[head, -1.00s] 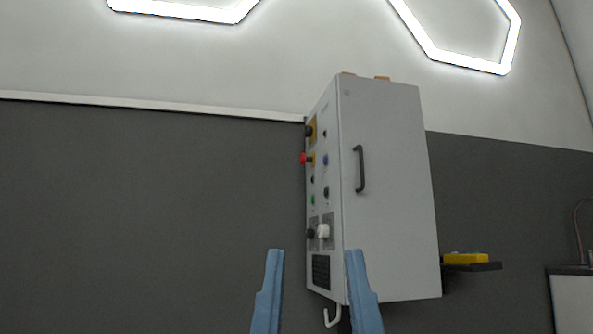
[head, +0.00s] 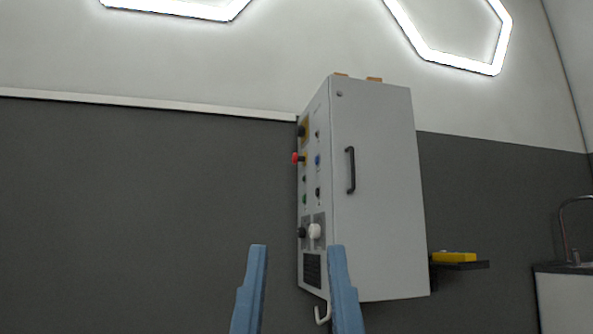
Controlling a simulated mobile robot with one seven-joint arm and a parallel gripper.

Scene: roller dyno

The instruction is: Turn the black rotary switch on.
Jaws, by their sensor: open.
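A tall grey control cabinet (head: 375,200) hangs on the dark wall, its panel face turned to the left and seen at a steep angle. Another black knob (head: 301,130) sits on a yellow plate near the top. I cannot tell from here which black one is the task's switch, nor its setting. My gripper (head: 293,250) is open and empty, its two blue fingers pointing up at the bottom of the view, apparently in front of the panel's lower part.
A red button (head: 297,158) and several small buttons stick out of the panel. A small shelf (head: 460,265) holds a yellow object (head: 454,257) at right. The wall at left is clear.

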